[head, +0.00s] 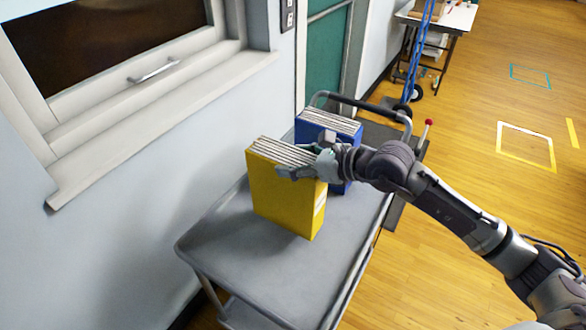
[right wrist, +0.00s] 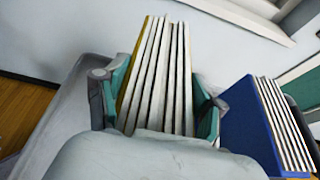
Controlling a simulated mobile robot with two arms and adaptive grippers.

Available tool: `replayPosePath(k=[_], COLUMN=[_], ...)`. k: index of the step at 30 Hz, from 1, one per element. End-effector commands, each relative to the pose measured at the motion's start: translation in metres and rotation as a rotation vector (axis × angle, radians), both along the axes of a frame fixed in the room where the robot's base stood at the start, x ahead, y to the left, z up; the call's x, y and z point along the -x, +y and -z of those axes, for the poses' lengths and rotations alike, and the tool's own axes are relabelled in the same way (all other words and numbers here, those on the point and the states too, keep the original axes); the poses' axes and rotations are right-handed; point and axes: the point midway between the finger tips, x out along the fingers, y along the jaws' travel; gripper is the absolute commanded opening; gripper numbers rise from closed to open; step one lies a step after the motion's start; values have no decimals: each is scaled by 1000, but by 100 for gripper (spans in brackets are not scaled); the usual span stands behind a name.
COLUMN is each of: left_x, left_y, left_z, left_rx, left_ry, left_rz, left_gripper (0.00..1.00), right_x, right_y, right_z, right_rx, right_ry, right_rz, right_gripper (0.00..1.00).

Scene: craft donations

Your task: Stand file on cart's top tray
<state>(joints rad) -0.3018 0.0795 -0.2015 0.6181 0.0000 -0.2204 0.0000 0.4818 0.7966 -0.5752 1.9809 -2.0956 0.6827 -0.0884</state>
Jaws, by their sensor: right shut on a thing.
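A yellow file (head: 278,198) with white pages stands upright on or just above the cart's grey top tray (head: 250,262); I cannot tell whether its base touches. My right gripper (head: 302,160) is shut on the file's upper part, from the right side. In the right wrist view the two teal finger pads (right wrist: 160,108) press on either side of the file (right wrist: 160,75). A blue file (head: 335,126) stands upright on the tray just behind the yellow one, partly hidden by my gripper. It also shows at the right of the right wrist view (right wrist: 250,125). My left gripper is not in view.
The cart's dark handle (head: 360,104) rises at its far end. A wall with a window sill (head: 165,115) runs along the left. The near part of the tray is clear. A white table (head: 445,18) stands far back on the wooden floor.

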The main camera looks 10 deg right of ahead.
Motion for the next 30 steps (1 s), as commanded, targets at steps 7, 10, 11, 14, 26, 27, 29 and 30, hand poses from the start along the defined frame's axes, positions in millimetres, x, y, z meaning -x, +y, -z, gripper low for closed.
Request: replayPosePath(k=[7, 10, 11, 14, 26, 27, 29, 30], left_x=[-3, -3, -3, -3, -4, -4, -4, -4], left_y=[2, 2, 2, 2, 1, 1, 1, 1], left_z=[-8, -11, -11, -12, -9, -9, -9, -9], left_rx=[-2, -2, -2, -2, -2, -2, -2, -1], left_ry=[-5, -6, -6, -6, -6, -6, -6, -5], left_rz=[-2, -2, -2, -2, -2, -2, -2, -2], left_gripper=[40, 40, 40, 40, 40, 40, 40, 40], right_x=[-1, -2, -1, -1, -1, -1, -1, -1], right_y=[4, 4, 4, 4, 4, 4, 4, 4], right_z=[19, 33, 36, 41, 45, 45, 46, 45], right_rx=[0, 0, 0, -1, 2, 2, 1, 1], right_ry=[0, -2, -2, -5, -1, -1, 0, 0], right_rz=[1, 1, 1, 0, -1, -1, 0, 0], right_gripper=[0, 0, 0, 0, 80, 86, 93, 93])
